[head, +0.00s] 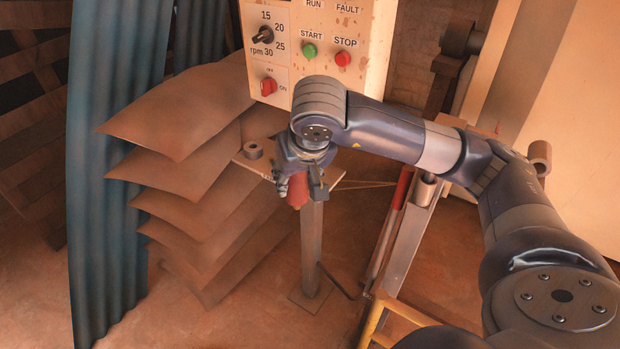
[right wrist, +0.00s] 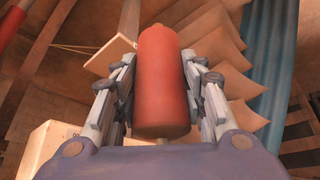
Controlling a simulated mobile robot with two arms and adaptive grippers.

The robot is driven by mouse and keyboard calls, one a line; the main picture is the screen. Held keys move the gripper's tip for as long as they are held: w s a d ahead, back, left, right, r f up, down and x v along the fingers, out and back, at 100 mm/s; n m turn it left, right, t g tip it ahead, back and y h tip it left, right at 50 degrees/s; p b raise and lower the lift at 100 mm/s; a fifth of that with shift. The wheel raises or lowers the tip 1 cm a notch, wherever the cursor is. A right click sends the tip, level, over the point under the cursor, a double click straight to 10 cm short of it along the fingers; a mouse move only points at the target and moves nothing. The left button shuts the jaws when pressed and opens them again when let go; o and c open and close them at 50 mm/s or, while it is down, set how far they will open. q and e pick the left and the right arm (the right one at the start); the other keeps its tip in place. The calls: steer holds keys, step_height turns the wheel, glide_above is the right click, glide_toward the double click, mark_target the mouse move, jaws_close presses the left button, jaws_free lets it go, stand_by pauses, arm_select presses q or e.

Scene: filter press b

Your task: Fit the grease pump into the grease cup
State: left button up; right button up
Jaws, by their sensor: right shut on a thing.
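My right gripper (head: 302,182) is shut on a red cylinder, which I take to be the grease pump (head: 297,196). In the right wrist view the pump (right wrist: 162,85) sits between both fingers, its rounded end pointing away from the palm. In the head view the gripper hangs in front of the small table on a post and partly hides the pump. I cannot tell for sure which thing is the grease cup. A short brown open cylinder (head: 426,188) sits by the slanted beam, right of the gripper. My left gripper is out of view.
A grey ring (head: 253,150) lies on the small table (head: 262,166). Bent brown sheets (head: 175,125) stack to its left, beside a blue corrugated panel (head: 112,150). A control box (head: 371,50) stands behind my arm. A red-handled tool (head: 402,188) and yellow rail (head: 405,312) are at right.

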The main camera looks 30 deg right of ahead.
steer(key=w+d+f+p, duration=0.1)
steer(key=w+d, duration=0.2)
steer(key=w+d+f+p, duration=0.1)
steer(key=w+d+p, duration=0.1)
steer(key=w+d, duration=0.2)
steer(key=w+d+f+p, duration=0.2)
steer(key=w+d, duration=0.1)
steer(key=shift+w+d, duration=0.4)
steer(key=shift+f, duration=0.45)
steer(key=o, duration=1.3)
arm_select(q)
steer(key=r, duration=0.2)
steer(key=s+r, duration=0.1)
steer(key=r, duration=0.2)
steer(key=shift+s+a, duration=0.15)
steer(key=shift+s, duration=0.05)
arm_select(e)
steer(key=shift+o, duration=0.2)
